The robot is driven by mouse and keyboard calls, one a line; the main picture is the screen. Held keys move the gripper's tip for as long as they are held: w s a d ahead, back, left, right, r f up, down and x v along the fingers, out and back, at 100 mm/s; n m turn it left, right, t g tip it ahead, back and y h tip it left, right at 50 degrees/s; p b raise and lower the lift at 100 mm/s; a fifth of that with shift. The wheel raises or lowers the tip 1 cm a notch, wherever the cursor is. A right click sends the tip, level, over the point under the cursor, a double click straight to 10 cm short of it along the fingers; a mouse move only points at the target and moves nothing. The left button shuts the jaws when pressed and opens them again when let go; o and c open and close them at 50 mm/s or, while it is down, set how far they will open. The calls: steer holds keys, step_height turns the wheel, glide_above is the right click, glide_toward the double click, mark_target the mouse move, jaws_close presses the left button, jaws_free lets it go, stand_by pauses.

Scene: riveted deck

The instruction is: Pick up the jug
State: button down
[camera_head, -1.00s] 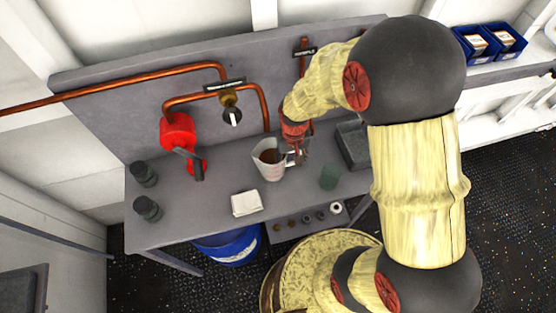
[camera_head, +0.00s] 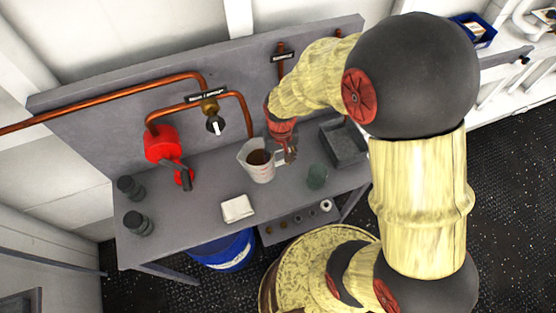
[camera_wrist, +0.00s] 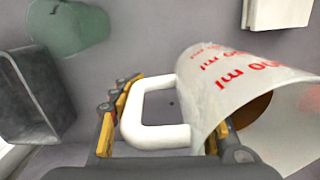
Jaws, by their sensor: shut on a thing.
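The jug (camera_head: 256,172) is a white measuring jug with red markings and brown contents. It looks upright over the grey workbench (camera_head: 195,218); I cannot tell whether its base is clear of the top. My gripper (camera_head: 289,155) is at its right side, shut on the handle. In the wrist view the jug (camera_wrist: 235,85) fills the right side, with its white handle (camera_wrist: 155,138) between the yellow-padded fingers (camera_wrist: 165,120). The far side of the jug is hidden.
A green cup (camera_head: 316,177) stands right of the jug, and a grey tray (camera_head: 345,148) behind it. Red valve (camera_head: 162,145), copper pipes and two dark jars (camera_head: 138,222) are to the left.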

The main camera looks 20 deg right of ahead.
steer(key=s+d+r+p, duration=0.2)
steer(key=s+r, duration=0.6)
steer(key=s, duration=0.4)
steer(key=shift+d+p, duration=0.35)
steer(key=shift+p, duration=0.15)
steer(key=shift+r, duration=0.1)
steer(key=c, duration=1.5)
jaws_free()
steer(key=c, duration=0.7)
